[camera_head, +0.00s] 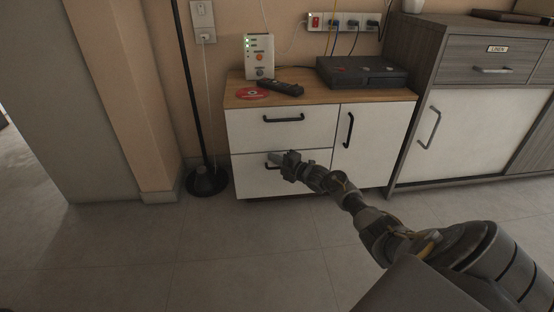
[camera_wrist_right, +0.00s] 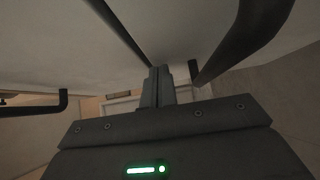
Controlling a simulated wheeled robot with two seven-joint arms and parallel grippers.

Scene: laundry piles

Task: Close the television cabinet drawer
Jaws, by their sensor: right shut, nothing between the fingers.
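The television cabinet (camera_head: 370,95) has a wooden top and white fronts, with two drawers at the left and a door at the right. The upper drawer (camera_head: 250,131) has a dark bar handle (camera_head: 283,119). My right gripper (camera_head: 276,157) is shut and empty in front of the lower drawer (camera_head: 262,184), close to its handle, which it partly hides. I cannot tell whether it touches the front. Neither drawer shows a clear opening in the head view. In the right wrist view, the shut fingers (camera_wrist_right: 157,86) point at pale fronts, with dark handle bars (camera_wrist_right: 240,45) nearby. My left gripper is out of view.
A black box (camera_head: 362,72), a remote (camera_head: 280,87), a red disc (camera_head: 251,94) and a white device (camera_head: 259,58) are on the cabinet top. A black pole (camera_head: 190,90) with a round base stands at the left. A grey sideboard (camera_head: 470,45) adjoins at the right. The floor in front is clear.

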